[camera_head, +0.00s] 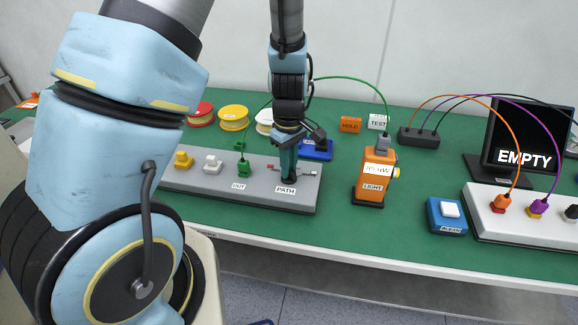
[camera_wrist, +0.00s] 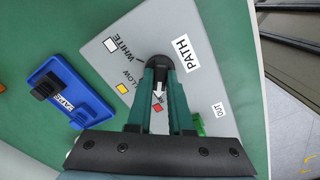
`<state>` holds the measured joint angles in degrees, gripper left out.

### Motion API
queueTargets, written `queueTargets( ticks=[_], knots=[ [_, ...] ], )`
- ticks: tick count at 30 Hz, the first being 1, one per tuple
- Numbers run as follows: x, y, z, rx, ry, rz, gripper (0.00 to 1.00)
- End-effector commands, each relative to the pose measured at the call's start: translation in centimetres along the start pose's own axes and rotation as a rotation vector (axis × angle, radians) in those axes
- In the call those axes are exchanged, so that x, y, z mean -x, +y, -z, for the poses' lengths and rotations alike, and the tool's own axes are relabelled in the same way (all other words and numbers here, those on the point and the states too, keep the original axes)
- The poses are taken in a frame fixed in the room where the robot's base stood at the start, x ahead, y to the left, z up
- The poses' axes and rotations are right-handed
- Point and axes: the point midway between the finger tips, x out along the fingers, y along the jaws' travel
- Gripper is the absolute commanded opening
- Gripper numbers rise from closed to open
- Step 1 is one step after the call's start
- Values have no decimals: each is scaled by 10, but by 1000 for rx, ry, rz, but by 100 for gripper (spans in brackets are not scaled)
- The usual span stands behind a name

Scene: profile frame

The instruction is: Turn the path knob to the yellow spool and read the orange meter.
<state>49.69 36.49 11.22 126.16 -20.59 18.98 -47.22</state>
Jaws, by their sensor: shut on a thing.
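My gripper (camera_head: 287,165) points down onto the grey panel and is shut on the black path knob (camera_wrist: 158,66), beside the PATH label (camera_head: 286,189). In the wrist view a white pointer mark between the fingers faces the red square (camera_wrist: 158,108). A yellow-orange square (camera_wrist: 124,88), its label partly hidden, and a white square marked WHITE (camera_wrist: 111,45) lie along the same arc. The yellow spool (camera_head: 233,116) stands behind the panel between the red spool (camera_head: 201,114) and the partly hidden white spool (camera_head: 264,121). The orange meter (camera_head: 373,178), labelled LIGHT, stands right of the panel; its display text is unclear.
The grey panel (camera_head: 225,187) also carries yellow, white and green plugs. HOLD (camera_head: 350,124) and TEST (camera_head: 378,121) tags lie behind the meter. A screen reading EMPTY (camera_head: 525,140), a blue button box (camera_head: 447,216) and a cabled white panel stand right.

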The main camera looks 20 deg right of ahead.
Motion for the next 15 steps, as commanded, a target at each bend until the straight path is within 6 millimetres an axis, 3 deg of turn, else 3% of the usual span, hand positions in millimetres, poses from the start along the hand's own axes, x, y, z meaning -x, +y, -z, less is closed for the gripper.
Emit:
queueTargets(
  ticks=[15],
  knots=[
    [0,0,0,-78,-1,1,0]
  ],
)
